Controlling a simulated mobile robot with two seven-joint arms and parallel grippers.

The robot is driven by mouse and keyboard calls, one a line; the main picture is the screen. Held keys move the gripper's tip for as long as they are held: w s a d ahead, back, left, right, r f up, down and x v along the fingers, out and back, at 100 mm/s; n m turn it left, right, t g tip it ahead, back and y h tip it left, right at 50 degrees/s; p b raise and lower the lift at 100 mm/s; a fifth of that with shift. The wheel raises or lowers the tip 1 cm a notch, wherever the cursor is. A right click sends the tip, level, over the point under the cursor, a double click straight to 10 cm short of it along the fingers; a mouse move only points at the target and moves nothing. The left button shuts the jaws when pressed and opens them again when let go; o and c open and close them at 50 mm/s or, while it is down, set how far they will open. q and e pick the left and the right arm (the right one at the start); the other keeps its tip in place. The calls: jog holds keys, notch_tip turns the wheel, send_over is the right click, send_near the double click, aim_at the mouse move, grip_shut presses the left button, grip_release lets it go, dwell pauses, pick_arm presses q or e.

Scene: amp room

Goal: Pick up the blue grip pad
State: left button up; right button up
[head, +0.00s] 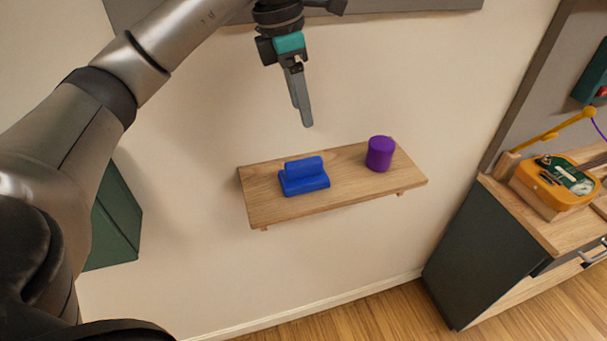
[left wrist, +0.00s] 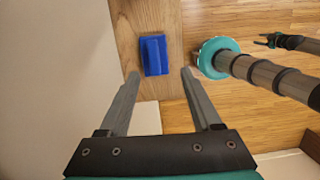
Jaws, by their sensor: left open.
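The blue grip pad (head: 304,182) sits on a wooden wall shelf (head: 350,198), toward its left half. It has a flat base and a raised bar on top. In the left wrist view the grip pad (left wrist: 154,55) shows ahead of and between the fingertips, with nothing touching it. My left gripper (head: 304,122) is above the shelf and the pad, pointing down, apart from both. In the left wrist view the left gripper (left wrist: 160,73) is open and empty. My right gripper does not show in the head view; in the left wrist view a dark gripper (left wrist: 268,40) shows small at the far right, its jaws unclear.
A purple cylinder (head: 380,154) stands on the shelf right of the pad. The wall (head: 200,180) is directly behind the shelf. A dark cabinet (head: 480,245) with a wooden top and a yellow box (head: 552,190) stands at right. A green box (head: 114,220) is at left.

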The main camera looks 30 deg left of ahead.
pick_arm(q)
jog(key=a, duration=0.1)
send_near(304, 161)
jog(key=f, duration=0.2)
jog(key=d+f, duration=0.1)
jog(key=f, duration=0.2)
jog(key=shift+w, duration=0.15)
jog(key=shift+w+d+f+p, duration=0.1)
jog(key=shift+w+f+p, duration=0.05)
jog(key=shift+f, duration=0.7)
jog(key=shift+w+d+f+p, duration=0.1)
jog(key=shift+f+p, duration=0.1)
jog(key=shift+f, duration=0.65)
jog(key=shift+w+f+p, duration=0.15)
jog(key=shift+f, duration=0.7)
grip_shut()
